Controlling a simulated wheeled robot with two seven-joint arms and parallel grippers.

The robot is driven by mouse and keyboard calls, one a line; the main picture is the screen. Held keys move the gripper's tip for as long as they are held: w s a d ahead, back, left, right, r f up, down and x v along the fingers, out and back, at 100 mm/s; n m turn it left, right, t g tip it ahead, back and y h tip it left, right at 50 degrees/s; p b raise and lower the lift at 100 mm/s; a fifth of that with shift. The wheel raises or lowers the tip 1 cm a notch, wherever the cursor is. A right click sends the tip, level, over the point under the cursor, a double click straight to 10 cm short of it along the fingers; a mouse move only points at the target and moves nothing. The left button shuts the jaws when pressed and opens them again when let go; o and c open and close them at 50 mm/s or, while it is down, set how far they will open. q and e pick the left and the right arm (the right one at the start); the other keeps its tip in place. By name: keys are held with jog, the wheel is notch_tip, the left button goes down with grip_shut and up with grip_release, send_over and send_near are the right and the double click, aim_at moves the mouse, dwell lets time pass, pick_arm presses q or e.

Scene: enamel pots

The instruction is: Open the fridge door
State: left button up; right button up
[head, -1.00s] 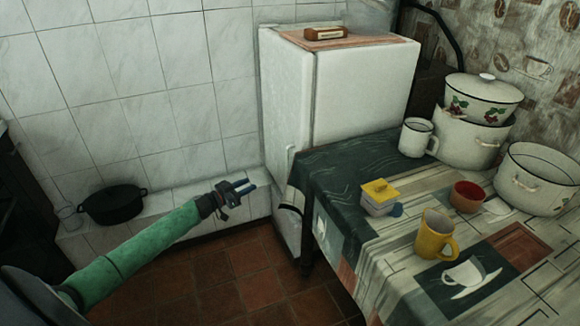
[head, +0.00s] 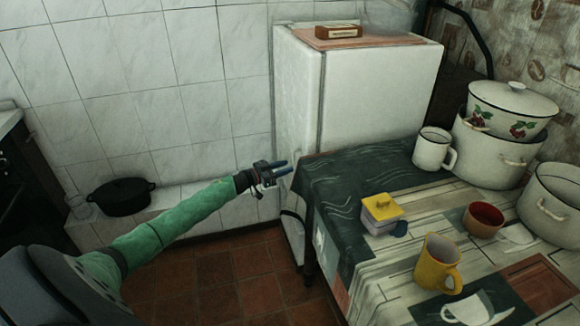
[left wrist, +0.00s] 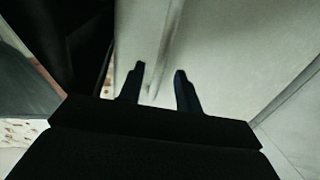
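The white fridge (head: 380,95) stands against the tiled wall behind the table. Its door (head: 298,85) is the narrow left side and looks shut, with a dark seam along its edge. My left gripper (head: 283,170) is beside the lower part of the door, pointing right toward it. In the left wrist view its two dark fingers (left wrist: 160,88) are spread, with a pale surface and a raised vertical edge beyond and between them. I cannot tell whether they touch it. The gripper holds nothing that I can see. My right gripper is not in view.
The cloth-covered table (head: 340,185) stands close to the fridge, right of my gripper. A black pot (head: 122,197) sits on the ledge at left. The tiled floor (head: 215,285) below my arm is clear.

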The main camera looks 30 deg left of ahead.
pick_arm(q)
jog(key=shift+x, duration=1.25)
grip_shut()
